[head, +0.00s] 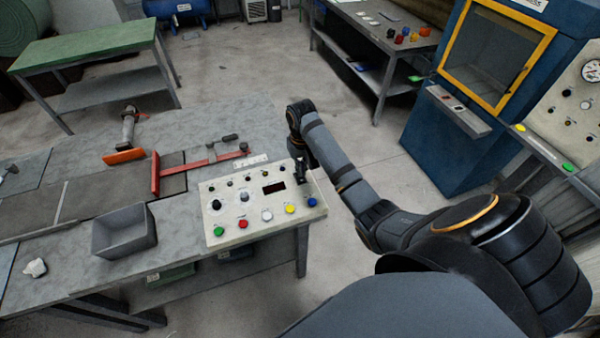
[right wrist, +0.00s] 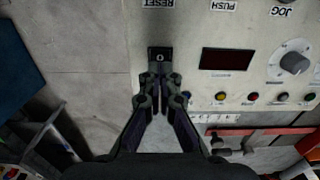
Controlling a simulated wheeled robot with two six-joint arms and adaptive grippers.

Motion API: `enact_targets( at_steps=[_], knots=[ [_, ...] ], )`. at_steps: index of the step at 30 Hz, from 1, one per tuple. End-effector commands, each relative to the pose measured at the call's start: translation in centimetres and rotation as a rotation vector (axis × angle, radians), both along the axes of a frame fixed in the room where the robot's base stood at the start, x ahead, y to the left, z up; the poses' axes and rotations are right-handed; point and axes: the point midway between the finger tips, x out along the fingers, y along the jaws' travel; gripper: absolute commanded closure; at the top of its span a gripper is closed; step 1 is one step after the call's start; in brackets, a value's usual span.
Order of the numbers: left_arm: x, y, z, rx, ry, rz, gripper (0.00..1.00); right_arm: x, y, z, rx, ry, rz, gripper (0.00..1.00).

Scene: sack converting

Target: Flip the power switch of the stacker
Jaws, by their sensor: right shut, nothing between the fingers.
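The pale control panel (head: 236,238) lies on the right end of the grey workbench. It carries knobs, coloured buttons and a dark display (head: 273,188). In the right wrist view, a black rocker switch (right wrist: 160,54) marked 0 sits near the panel's edge, beside the display (right wrist: 227,60). My right gripper (head: 302,176) is over the panel's far right corner and hides the switch in the head view. In the right wrist view, its closed, empty fingertips (right wrist: 159,78) are right beside the switch's lower edge; contact cannot be told. My left gripper is not in view.
A grey open bin (head: 124,243) stands left of the panel. A blue machine (head: 440,150) stands to the right, with open floor between.

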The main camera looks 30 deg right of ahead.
Motion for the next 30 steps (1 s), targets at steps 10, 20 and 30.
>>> enact_targets(
  at_steps=[10, 20, 30],
  knots=[
    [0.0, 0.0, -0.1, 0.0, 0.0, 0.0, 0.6, 0.1, 0.0, 3.2, 0.001, -0.002, -0.001, 1.0],
    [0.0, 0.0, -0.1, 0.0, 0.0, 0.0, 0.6, 0.0, 0.0, 4.1, 0.0, -0.001, 0.0, 1.0],
    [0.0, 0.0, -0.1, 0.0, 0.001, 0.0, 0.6, -0.1, 0.0, 4.0, 0.0, -0.001, 0.001, 1.0]
  ],
)
